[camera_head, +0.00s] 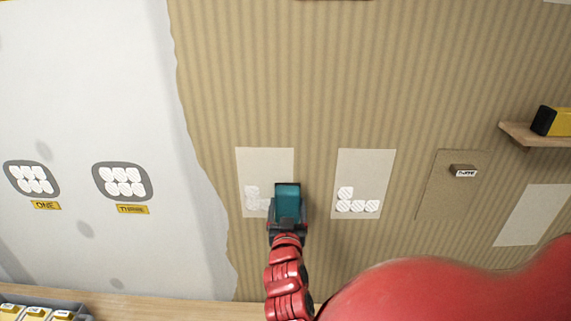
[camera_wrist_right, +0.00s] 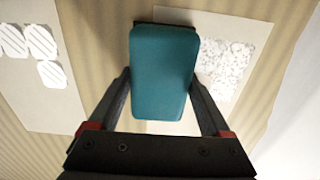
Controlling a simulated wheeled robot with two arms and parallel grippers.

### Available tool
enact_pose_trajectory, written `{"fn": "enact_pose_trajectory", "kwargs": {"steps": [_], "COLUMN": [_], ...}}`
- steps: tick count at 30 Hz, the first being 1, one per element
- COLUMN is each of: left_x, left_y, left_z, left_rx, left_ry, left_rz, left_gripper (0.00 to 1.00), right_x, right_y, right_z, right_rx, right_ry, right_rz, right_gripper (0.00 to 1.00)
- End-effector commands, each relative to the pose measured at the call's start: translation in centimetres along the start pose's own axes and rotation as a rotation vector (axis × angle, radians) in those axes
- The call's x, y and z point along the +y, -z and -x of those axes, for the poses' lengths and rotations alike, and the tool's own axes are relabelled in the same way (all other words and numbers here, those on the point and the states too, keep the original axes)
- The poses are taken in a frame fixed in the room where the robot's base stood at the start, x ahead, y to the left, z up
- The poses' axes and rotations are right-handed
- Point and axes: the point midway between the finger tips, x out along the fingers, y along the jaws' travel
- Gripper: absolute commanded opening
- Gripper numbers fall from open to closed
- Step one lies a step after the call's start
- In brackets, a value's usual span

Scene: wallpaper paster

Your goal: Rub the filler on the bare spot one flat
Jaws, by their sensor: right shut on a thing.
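My right gripper (camera_head: 287,225) is shut on a teal block (camera_head: 288,200), which also fills the middle of the right wrist view (camera_wrist_right: 163,72). The block is in front of the lower right part of a pale bare spot (camera_head: 266,164) on the striped wall and hides part of it. Mottled whitish filler (camera_head: 252,198) shows left of the block, and in the wrist view it lies to the block's right (camera_wrist_right: 225,65). I cannot tell whether the block touches the wall. My left gripper is out of view.
A second pale bare spot (camera_head: 364,167) to the right bears several hatched white dabs (camera_head: 358,206). The white wall carries grey patches over yellow labels ONE (camera_head: 46,205) and THREE (camera_head: 132,209). A shelf (camera_head: 540,137) with a yellow-black item stands out at right. A bin sits lower left.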

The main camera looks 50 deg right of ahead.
Motion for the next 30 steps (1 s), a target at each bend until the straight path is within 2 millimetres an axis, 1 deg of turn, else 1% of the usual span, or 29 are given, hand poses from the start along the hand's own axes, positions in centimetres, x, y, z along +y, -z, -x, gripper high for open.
{"fn": "enact_pose_trajectory", "kwargs": {"steps": [9,11,16,21,30], "left_x": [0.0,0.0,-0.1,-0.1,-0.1], "left_y": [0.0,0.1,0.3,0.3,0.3], "left_z": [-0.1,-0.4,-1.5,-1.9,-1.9], "left_rx": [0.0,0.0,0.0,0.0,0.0], "left_ry": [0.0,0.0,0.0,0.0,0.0], "left_rz": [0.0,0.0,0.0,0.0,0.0], "left_gripper": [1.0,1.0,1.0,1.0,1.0], "right_x": [0.1,0.5,2.2,3.1,3.0], "right_y": [0.1,0.1,0.2,0.0,-0.1], "right_z": [0.2,0.2,0.2,0.2,0.2], "right_rx": [0.001,0.0,-0.002,-0.002,0.0], "right_ry": [-0.001,-0.002,-0.004,-0.002,0.001], "right_rz": [0.001,0.001,0.001,0.001,0.0], "right_gripper": [0.24,0.24,0.24,0.24,0.24]}}
